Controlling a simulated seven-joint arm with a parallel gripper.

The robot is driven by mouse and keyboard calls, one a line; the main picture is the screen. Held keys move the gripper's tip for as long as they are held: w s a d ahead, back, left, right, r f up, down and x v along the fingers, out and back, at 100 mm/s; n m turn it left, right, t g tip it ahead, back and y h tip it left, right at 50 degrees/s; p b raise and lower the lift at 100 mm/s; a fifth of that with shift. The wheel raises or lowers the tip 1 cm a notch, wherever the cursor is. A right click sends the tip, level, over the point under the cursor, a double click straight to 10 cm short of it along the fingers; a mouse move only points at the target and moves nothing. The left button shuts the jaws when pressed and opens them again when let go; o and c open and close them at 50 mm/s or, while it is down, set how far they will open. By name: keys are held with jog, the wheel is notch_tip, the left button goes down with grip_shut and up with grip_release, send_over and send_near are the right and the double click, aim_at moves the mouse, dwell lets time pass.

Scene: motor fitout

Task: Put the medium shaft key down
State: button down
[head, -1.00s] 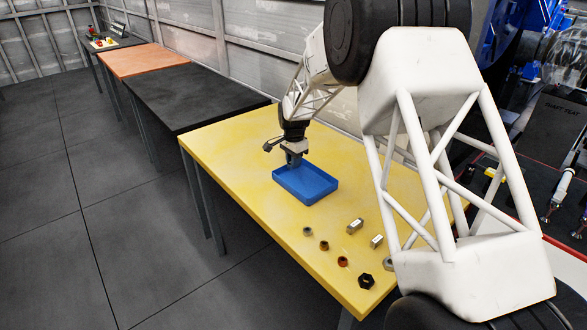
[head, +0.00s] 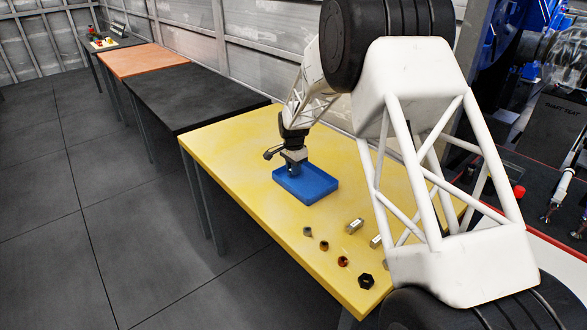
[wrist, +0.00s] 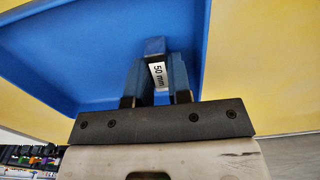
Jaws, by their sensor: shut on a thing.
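My gripper (head: 294,172) points down at the blue tray (head: 317,196) on the yellow table, with its fingertips low over or inside the tray's far-left part. In the wrist view my gripper (wrist: 156,78) is shut on the shaft key (wrist: 157,72), a narrow piece with a white "50 mm" label between the two fingers. The blue tray floor (wrist: 60,50) lies beyond the key. I cannot tell whether the key touches the tray floor. The key is not distinguishable in the head view.
Several nuts, including a dark one (head: 366,281), and metal blocks such as this one (head: 354,226) lie on the yellow table (head: 225,150) at its near end. The tray looks otherwise empty. A black table (head: 210,97) stands beyond. My arm covers the table's right side.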

jog(key=shift+f, duration=0.15)
jog(key=c, duration=1.1)
grip_release()
jog(key=shift+o, duration=0.2)
notch_tip(320, 180, up, 12)
jog(key=shift+r, duration=0.2)
dwell(0.3)
